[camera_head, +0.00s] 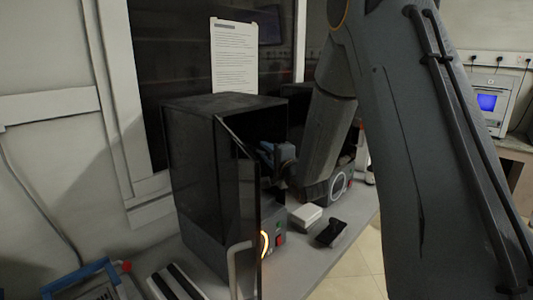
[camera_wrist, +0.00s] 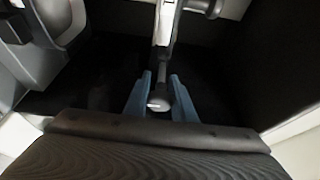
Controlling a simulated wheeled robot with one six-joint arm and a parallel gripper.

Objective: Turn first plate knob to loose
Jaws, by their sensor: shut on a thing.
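The plate knob (camera_wrist: 158,101) shows in the wrist view as a small rounded grey end on a dark stem. My gripper (camera_wrist: 160,78) has its two blue fingers on either side of it and is shut on it. In the head view my gripper (camera_head: 275,153) is at the open front of the dark box-shaped machine (camera_head: 225,103). The knob is hidden there by the gripper and the dark interior. I cannot tell the knob's turn angle.
The machine's see-through door (camera_head: 243,205) stands open, with a pale handle (camera_head: 240,248). A second machine (camera_head: 341,185) stands behind my arm. A white box (camera_head: 305,215) and a black object (camera_head: 330,233) lie on the bench. A blue-edged rack (camera_head: 92,280) is at lower left.

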